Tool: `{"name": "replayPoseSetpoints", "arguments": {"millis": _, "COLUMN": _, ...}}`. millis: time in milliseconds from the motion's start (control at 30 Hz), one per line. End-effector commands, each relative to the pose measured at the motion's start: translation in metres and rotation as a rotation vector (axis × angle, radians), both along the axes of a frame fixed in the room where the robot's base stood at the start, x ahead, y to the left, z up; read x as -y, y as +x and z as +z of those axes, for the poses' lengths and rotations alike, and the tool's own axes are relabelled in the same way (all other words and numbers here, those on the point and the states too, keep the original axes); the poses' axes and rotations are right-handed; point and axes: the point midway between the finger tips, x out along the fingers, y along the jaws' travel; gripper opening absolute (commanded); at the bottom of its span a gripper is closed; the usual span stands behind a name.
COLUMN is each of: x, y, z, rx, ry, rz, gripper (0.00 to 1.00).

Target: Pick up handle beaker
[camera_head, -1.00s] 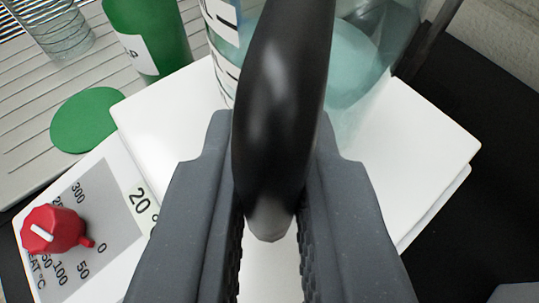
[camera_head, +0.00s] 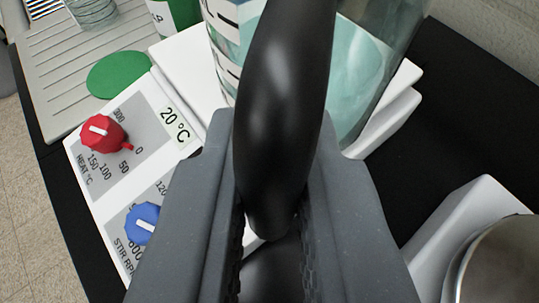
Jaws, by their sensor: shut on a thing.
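The handle beaker (camera_head: 365,65) is a clear glass vessel with dark markings, a pale teal liquid and a thick black handle (camera_head: 280,110). My gripper (camera_head: 275,215) is shut on the black handle, with one grey finger on each side of it. The beaker is beyond the fingers at the top of the view, partly hidden by the handle. It appears over the white plate of the hotplate (camera_head: 190,70); I cannot tell whether its base touches the plate.
The hotplate's panel has a red heat knob (camera_head: 104,132) and a blue stir knob (camera_head: 143,222). A green container (camera_head: 182,12), a green disc (camera_head: 118,74) and a glass vessel (camera_head: 92,10) are at upper left. A white device with a round metal top (camera_head: 500,262) is at lower right.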

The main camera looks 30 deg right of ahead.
Motion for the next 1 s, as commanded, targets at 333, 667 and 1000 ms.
{"name": "replayPoseSetpoints", "arguments": {"millis": 333, "x": -0.019, "y": -0.031, "z": 0.004, "rx": 0.001, "ry": 0.000, "rz": 0.000, "gripper": 0.00}}
{"name": "replayPoseSetpoints", "arguments": {"millis": 667, "x": -0.031, "y": -0.050, "z": 0.007, "rx": 0.002, "ry": 0.000, "rz": 0.000, "gripper": 0.00}}
{"name": "replayPoseSetpoints", "arguments": {"millis": 1000, "x": -0.036, "y": -0.059, "z": 0.007, "rx": 0.001, "ry": -0.001, "rz": 0.000, "gripper": 0.00}}
